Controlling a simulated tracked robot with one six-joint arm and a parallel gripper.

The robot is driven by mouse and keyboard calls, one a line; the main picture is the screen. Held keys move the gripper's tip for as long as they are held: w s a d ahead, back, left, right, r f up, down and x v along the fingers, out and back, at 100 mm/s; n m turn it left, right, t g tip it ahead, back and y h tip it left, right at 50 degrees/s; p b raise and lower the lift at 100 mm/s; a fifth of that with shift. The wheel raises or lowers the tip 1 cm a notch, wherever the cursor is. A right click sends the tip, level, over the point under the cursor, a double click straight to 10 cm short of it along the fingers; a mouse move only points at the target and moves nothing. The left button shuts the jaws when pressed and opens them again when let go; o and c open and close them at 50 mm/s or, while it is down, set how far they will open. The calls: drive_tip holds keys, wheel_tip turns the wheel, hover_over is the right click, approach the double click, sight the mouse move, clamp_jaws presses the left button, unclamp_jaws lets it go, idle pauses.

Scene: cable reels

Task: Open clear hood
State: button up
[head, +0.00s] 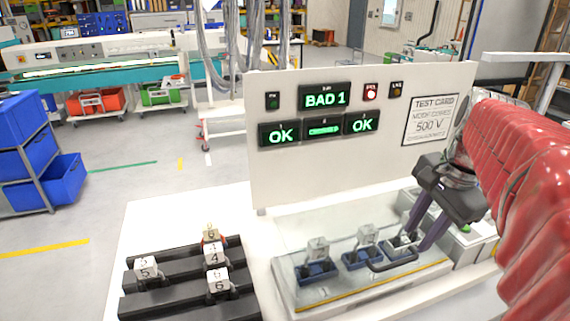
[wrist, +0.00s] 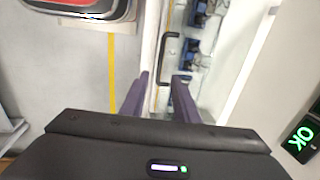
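The clear hood (head: 290,279) is a low transparent cover lying over a row of blue sockets holding numbered blocks; it looks closed. A dark bar handle (head: 393,262) sits at its front edge, right of the middle. In the wrist view the handle (wrist: 164,58) is an upright dark bracket beside the blue sockets (wrist: 195,52). My gripper (head: 411,246) has two purple fingers pointing down close to the handle. In the wrist view the gripper (wrist: 162,76) is open, with the handle just beyond and between the fingertips; I see no grip on it.
A panel (head: 290,160) stands behind the hood, with displays reading BAD 1, OK and OK. A black rack (head: 190,285) with numbered blocks is left of the hood. Blue bins (head: 40,160) stand far left. White tabletop shows around the rack.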

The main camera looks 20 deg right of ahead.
sight(401, 261)
drive_tip(key=f, duration=0.3)
drive_tip(key=w+f, duration=0.1)
drive_tip(key=f, duration=0.2)
drive_tip(key=w+f, duration=0.1)
drive_tip(key=f, duration=0.2)
drive_tip(key=shift+f, duration=0.2)
drive_tip(key=shift+c, duration=0.7)
clamp_jaws()
drive_tip(key=shift+d, duration=0.1)
